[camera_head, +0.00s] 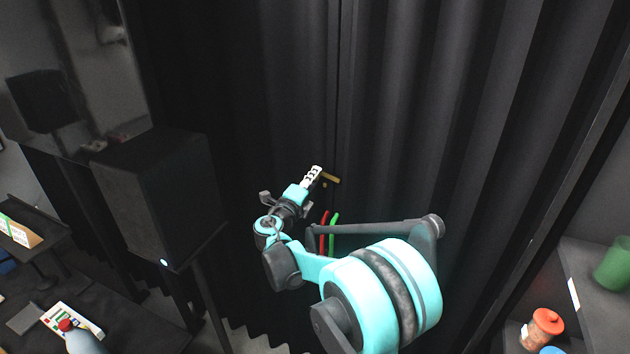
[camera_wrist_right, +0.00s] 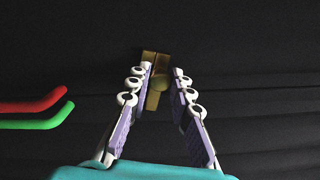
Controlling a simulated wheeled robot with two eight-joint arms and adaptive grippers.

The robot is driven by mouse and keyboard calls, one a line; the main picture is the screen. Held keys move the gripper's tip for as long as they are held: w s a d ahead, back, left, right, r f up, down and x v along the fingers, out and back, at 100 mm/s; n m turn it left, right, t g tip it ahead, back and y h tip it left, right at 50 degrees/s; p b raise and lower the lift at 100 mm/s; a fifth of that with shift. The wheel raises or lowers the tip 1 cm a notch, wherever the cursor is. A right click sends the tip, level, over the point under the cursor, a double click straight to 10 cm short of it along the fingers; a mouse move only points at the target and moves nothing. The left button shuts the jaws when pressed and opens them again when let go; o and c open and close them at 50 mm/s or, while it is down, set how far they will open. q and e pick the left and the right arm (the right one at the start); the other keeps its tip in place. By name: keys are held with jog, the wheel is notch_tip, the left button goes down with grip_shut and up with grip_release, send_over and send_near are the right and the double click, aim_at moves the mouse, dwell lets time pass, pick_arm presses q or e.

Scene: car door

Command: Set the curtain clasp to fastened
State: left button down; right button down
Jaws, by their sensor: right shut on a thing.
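The curtain clasp (camera_head: 330,179) is a small brass piece on the black curtain (camera_head: 400,110), beside the seam where the panels meet. In the right wrist view the clasp (camera_wrist_right: 154,62) shows a crosspiece, a stem and a rounded knob between the fingers. My right gripper (camera_head: 315,172) is at the clasp with its fingers closed on it; the fingertips also show in the wrist view (camera_wrist_right: 162,72). The fingers partly cover the clasp, and I cannot tell from these views whether it is fastened. My left gripper is not in view.
A black speaker (camera_head: 160,195) on a stand is at left.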

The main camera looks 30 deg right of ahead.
jog(key=shift+w+a+f+n+b, duration=0.1)
jog(key=shift+f+n+b, duration=0.3)
jog(key=shift+n, duration=0.2)
jog(key=c, duration=1.3)
grip_release()
jog(key=shift+c, duration=0.2)
jog(key=shift+a, duration=0.1)
jog(key=v, duration=1.2)
